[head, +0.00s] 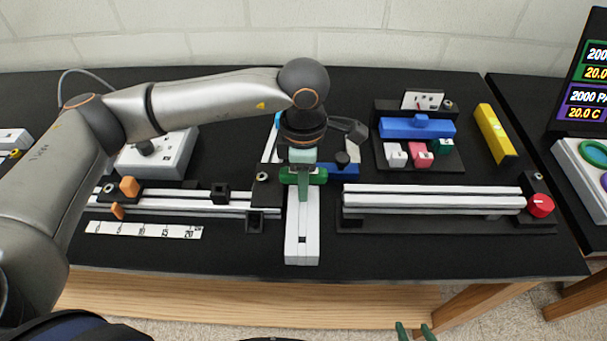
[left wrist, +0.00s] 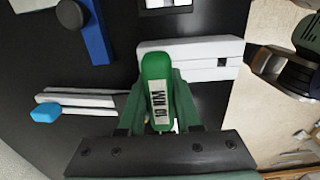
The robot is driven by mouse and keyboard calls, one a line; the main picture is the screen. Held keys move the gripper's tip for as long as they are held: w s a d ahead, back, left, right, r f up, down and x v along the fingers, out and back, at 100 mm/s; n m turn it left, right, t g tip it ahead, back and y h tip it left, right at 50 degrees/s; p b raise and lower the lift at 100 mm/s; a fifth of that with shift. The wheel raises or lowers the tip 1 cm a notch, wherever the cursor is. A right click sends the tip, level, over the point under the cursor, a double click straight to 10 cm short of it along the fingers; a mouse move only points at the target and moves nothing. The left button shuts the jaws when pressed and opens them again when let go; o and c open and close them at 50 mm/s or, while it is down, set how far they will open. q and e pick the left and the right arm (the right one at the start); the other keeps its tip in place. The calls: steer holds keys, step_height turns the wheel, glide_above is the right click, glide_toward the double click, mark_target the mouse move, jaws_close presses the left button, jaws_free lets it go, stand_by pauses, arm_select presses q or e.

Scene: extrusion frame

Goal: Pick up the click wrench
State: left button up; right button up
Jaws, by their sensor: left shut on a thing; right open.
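The click wrench is the green tool (head: 290,176) marked "10 NM" (left wrist: 158,98). My left gripper (head: 303,190) is shut on its green body, seen from above near the middle of the bench. In the left wrist view the green body stands between my two green fingers. The wrench is over or beside a white extrusion (head: 302,245); I cannot tell whether it touches it. My right gripper (head: 416,332) shows only its green fingertips at the bottom edge of the head view, apart and empty.
A blue tool (head: 345,169) lies just right of the wrench. White rails (head: 430,200) with a red knob (head: 540,205) lie to the right. A rack with a blue bar (head: 400,128) and a yellow bar (head: 495,133) stand at the back right.

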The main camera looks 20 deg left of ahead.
arm_select(q)
jaws_close()
steer(key=shift+r, duration=0.1)
step_height(320, 180, up, 10)
steer(key=shift+f+b, duration=0.1)
steer(key=shift+b, duration=0.55)
steer(key=shift+o, duration=0.8)
jaws_free()
jaws_close()
